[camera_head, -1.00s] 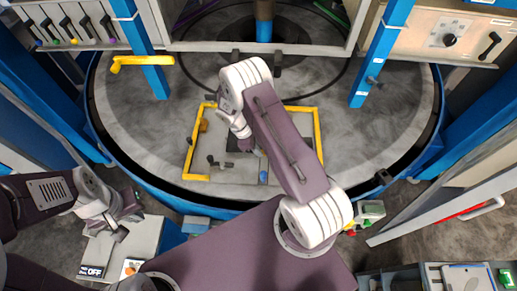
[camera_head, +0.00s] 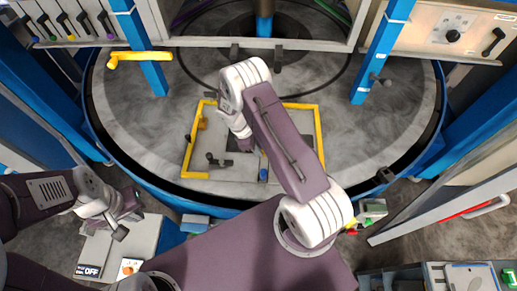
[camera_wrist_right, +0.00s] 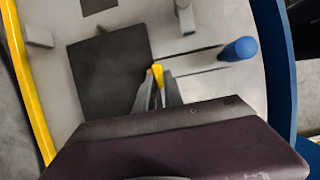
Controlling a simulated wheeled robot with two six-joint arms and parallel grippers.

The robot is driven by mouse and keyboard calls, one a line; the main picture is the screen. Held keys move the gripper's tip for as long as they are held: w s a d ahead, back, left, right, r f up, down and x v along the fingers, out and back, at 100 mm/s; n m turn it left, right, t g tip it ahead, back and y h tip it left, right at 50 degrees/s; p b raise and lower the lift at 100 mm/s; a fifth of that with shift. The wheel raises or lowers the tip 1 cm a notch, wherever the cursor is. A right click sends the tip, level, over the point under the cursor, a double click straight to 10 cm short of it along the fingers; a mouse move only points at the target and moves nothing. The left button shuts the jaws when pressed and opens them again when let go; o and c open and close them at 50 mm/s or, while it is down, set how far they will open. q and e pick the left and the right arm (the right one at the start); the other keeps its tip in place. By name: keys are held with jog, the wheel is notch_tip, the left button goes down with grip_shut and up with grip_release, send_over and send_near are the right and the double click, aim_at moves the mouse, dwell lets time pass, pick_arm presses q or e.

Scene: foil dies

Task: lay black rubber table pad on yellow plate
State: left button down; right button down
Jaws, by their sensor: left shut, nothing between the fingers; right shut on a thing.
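The yellow plate (camera_head: 320,145) shows as a yellow-edged square with a grey inside, on the round floor area. In the right wrist view its yellow edge (camera_wrist_right: 28,85) runs down the left. A black square pad (camera_wrist_right: 110,75) lies flat over the grey inside, as far as I can tell. My right gripper (camera_wrist_right: 157,80) is shut on a small yellow tab (camera_wrist_right: 157,72) at the pad's right edge; I cannot tell whether the tab is part of the pad. In the head view my right arm hides much of this. My left gripper (camera_head: 122,222) is shut and empty, far left of the plate.
A blue peg (camera_wrist_right: 238,49) stands right of my right gripper. Grey fittings (camera_wrist_right: 38,36) stand near the pad. A blue rim (camera_wrist_right: 283,60) bounds the round area. Blue posts (camera_head: 382,50) stand behind. The floor right of the plate (camera_head: 375,135) is clear.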

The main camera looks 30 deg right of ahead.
jog(key=shift+f, duration=0.15)
jog(key=c, duration=1.4)
grip_release()
jog(key=shift+o, duration=0.2)
jog(key=shift+w+a+r+b, duration=0.1)
jog(key=shift+a+r+b, duration=0.05)
jog(key=shift+r+b, duration=0.15)
jog(key=b+v, duration=0.2)
jog(key=v, duration=0.6)
jog(key=shift+r+b, duration=0.25)
jog(key=shift+b, duration=0.05)
